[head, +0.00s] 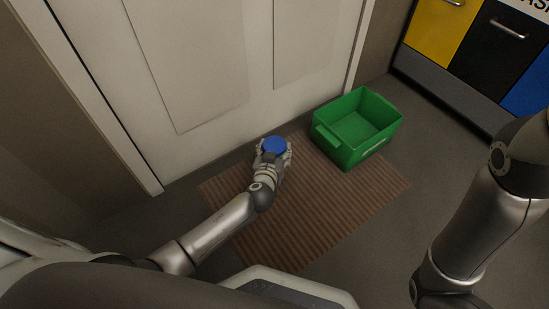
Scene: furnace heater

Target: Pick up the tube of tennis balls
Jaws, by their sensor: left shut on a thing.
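The tube of tennis balls (274,145) shows as a round blue lid near the door, seen from above. The rest of the tube is hidden under the lid and behind my gripper. My left gripper (273,155) is shut on the tube, with its fingers on both sides just below the lid. I cannot tell whether the tube touches the floor. My right arm comes in at the right edge, but its gripper is out of the picture.
A green crate (327,139), which looks empty, stands right of the tube. A brown striped mat (309,219) lies below. A white door (190,75) is behind. Yellow, black and blue cabinets (500,48) stand at the upper right. Grey floor is clear at right.

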